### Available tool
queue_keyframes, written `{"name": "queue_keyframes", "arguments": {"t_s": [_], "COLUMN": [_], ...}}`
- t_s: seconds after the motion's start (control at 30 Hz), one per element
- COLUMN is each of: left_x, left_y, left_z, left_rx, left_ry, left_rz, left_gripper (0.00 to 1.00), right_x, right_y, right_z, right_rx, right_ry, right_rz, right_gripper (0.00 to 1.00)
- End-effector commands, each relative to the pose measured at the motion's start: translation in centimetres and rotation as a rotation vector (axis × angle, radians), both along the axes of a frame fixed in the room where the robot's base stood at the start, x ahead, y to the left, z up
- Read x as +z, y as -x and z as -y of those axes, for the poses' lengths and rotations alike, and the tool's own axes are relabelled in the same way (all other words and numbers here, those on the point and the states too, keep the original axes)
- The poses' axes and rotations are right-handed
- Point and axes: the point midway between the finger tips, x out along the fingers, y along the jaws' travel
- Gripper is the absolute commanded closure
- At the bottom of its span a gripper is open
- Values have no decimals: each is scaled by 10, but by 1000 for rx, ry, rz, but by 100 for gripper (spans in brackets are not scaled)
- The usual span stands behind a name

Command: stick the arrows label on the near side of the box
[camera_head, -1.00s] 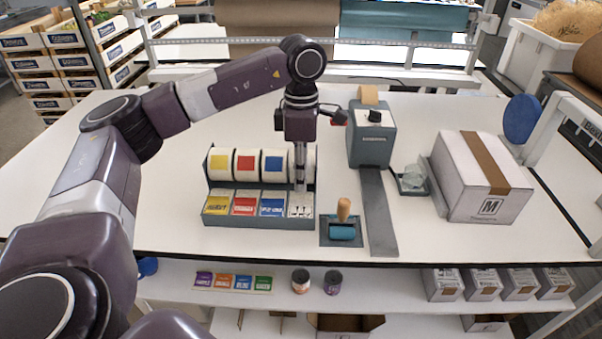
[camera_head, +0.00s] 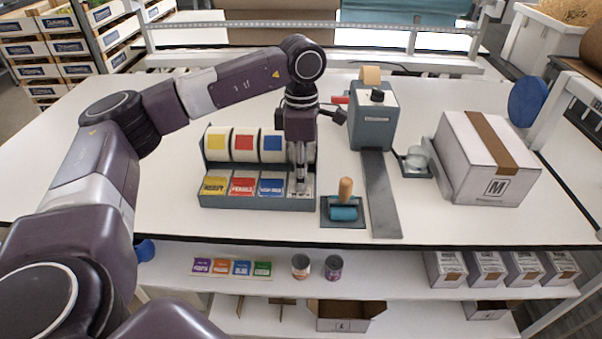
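My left gripper (camera_head: 301,181) points straight down over the rightmost slot of the label dispenser (camera_head: 257,203). Its fingers look close together, but I cannot tell whether they are open or shut. The white arrows label (camera_head: 306,191) lies in that slot, mostly hidden behind the fingertips; I cannot tell whether they touch it. The box (camera_head: 480,160) is white with a brown tape strip on top and stands at the right of the table. My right gripper is not in view.
Yellow, red and blue labels (camera_head: 243,187) fill the other slots, with rolls behind. A blue roller (camera_head: 343,212) on a pad, a grey tape machine (camera_head: 374,120) with a long strip, and a small dish (camera_head: 417,163) stand between dispenser and box. The left table is clear.

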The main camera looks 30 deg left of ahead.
Motion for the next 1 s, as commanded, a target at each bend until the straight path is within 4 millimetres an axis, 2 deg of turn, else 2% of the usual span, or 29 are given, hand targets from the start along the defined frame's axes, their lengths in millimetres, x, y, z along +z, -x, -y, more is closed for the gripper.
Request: {"name": "queue_keyframes", "arguments": {"t_s": [0.03, 0.2, 0.57, 1.0], "left_x": [0, 0, 6, 41], "left_y": [0, 0, 0, 0], "left_z": [0, 0, 0, 0], "left_rx": [0, 0, 0, 0], "left_ry": [0, 0, 0, 0], "left_rz": [0, 0, 0, 0], "left_gripper": [84, 100, 100, 100], "right_x": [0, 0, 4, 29], "right_y": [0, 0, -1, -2], "right_z": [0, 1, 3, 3], "right_rx": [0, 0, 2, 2], "right_ry": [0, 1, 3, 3], "right_rz": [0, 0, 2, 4], "right_gripper": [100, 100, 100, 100]}}
